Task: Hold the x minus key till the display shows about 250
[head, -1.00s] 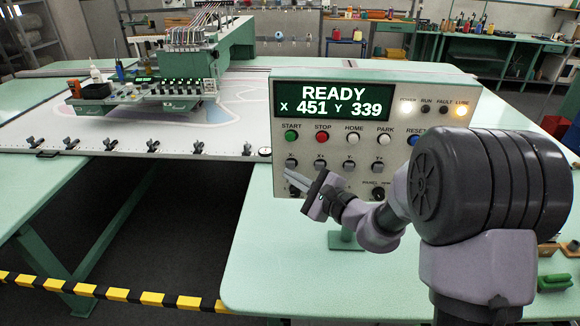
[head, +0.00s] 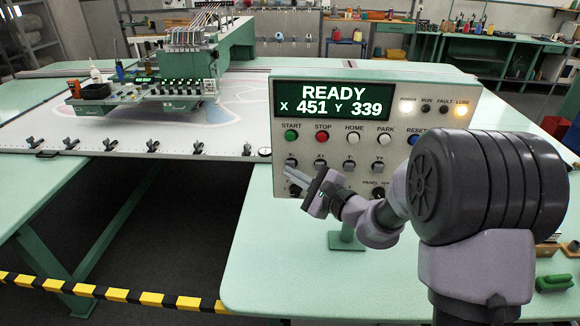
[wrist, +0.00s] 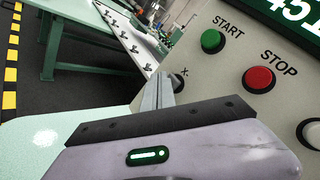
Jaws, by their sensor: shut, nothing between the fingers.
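The control panel (head: 460,145) stands on the green table; its display (head: 331,101) reads READY, X 451, Y 339. The x minus key (head: 292,163) is the leftmost grey key in the row under START. My gripper (head: 289,174) is shut and empty, its fingertips just at that key's lower edge. In the wrist view the closed fingers (wrist: 160,92) point at the panel face beside the X label and hide most of the key. I cannot tell whether they touch it; the display number matches the earlier one.
The green START button (head: 292,137) and red STOP button (head: 322,137) sit just above the key row. Other grey keys (head: 320,166) lie right of the x minus key. A tufting head (head: 170,90) stands over the white cloth at left.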

